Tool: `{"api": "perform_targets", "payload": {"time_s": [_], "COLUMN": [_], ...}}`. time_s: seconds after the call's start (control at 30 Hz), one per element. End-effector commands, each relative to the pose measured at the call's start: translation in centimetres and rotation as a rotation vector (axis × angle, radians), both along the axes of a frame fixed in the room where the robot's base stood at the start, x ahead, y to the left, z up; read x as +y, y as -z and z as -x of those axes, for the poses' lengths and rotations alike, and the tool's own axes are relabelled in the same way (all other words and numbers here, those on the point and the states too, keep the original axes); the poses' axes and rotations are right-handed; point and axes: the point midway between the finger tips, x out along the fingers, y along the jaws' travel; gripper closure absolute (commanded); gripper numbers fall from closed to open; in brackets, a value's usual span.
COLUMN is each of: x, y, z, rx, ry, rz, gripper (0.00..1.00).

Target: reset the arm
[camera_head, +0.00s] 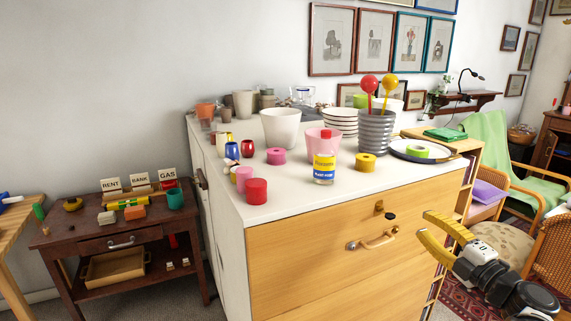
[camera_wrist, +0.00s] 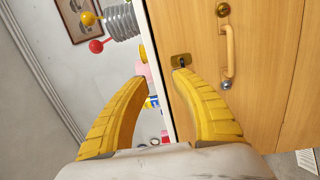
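My gripper (camera_head: 437,234) is at the lower right in the head view, in front of the drawer front of the white-topped cabinet (camera_head: 330,264). Its two yellow fingers are spread apart with nothing between them. In the wrist view my gripper (camera_wrist: 160,78) is also open and empty. The wooden drawer front (camera_wrist: 260,100) and its handle fill the right of that view, tilted on its side. The gripper looks apart from the cabinet, though the exact gap cannot be told.
The cabinet top holds a bottle (camera_head: 324,168), a grey ribbed pot (camera_head: 375,132), bowls (camera_head: 341,119), cups and tape rolls. A dark side table (camera_head: 93,237) stands left. A chair (camera_head: 493,242) and an open shelf unit stand right, near my arm.

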Motion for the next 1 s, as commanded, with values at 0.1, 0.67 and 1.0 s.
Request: {"api": "perform_targets", "payload": {"time_s": [0.1, 0.67, 1.0], "x": [0.7, 13.7, 21.0], "y": [-6.6, 2.0, 7.1], "z": [-1.2, 12.9, 20.9], "rx": [-0.083, 0.646, 1.019], "ry": [0.135, 0.802, 0.872], "rz": [-0.166, -1.257, -1.331], "gripper": [0.69, 0.69, 0.69]}}
